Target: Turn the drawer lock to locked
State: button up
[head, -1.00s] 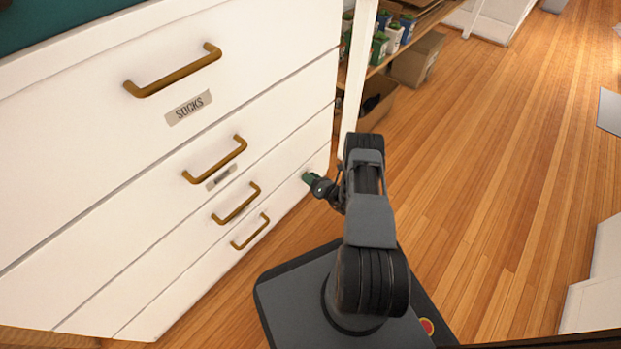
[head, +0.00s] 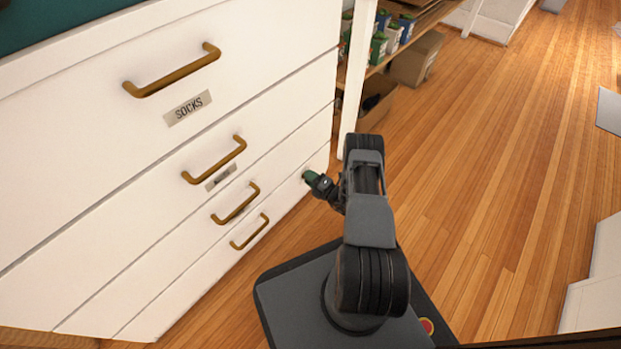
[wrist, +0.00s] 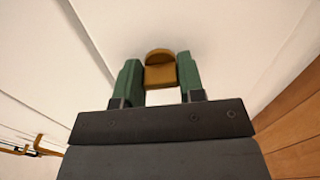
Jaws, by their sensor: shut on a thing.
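The drawer lock (wrist: 159,76) shows in the wrist view as a small brass turn-piece with a rounded top, on the white drawer front. My gripper (wrist: 160,80) has its two green fingers on either side of it, shut on it. In the head view my gripper (head: 311,177) is at the right end of a lower drawer front (head: 290,193). There the lock is hidden by the gripper, and any locked or unlocked marking cannot be made out.
The white dresser has several brass handles, among them the top drawer's handle (head: 172,72) above a SOCKS label (head: 187,108). A shelf with pots and boxes (head: 415,58) stands behind.

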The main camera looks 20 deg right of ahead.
jog(key=shift+m, duration=0.4)
dwell(0.3)
jog(key=o, duration=0.9)
jog(key=shift+o, duration=0.2)
